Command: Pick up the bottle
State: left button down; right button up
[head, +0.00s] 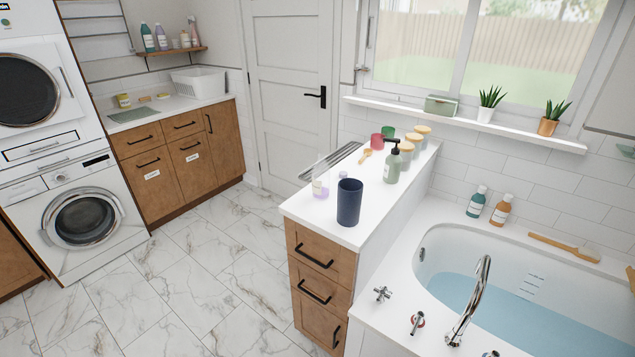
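Several bottles are in the head view, and I cannot tell which one the task means. A green pump bottle with a black top (393,163) stands upright on the white cabinet top (322,225). A clear bottle with purple contents (320,182) stands near that top's left edge. A teal bottle (477,202) and an orange bottle (501,210) stand on the ledge behind the bathtub. More bottles (162,37) stand on a wall shelf at the upper left. Neither of my grippers is in view.
A dark blue cup (349,202) stands at the front of the cabinet top. Jars with wooden lids (406,151) and a red cup (377,141) stand farther back. The bathtub (440,240) with a tall faucet (472,300) is at right. The marble floor (200,270) at left is clear.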

aim_at(320, 171)
jog(key=i+j+z, duration=0.15)
jog(key=j+z, duration=0.15)
jog(key=z, duration=0.15)
jog(key=j+z, duration=0.9)
jog(key=j, duration=2.95)
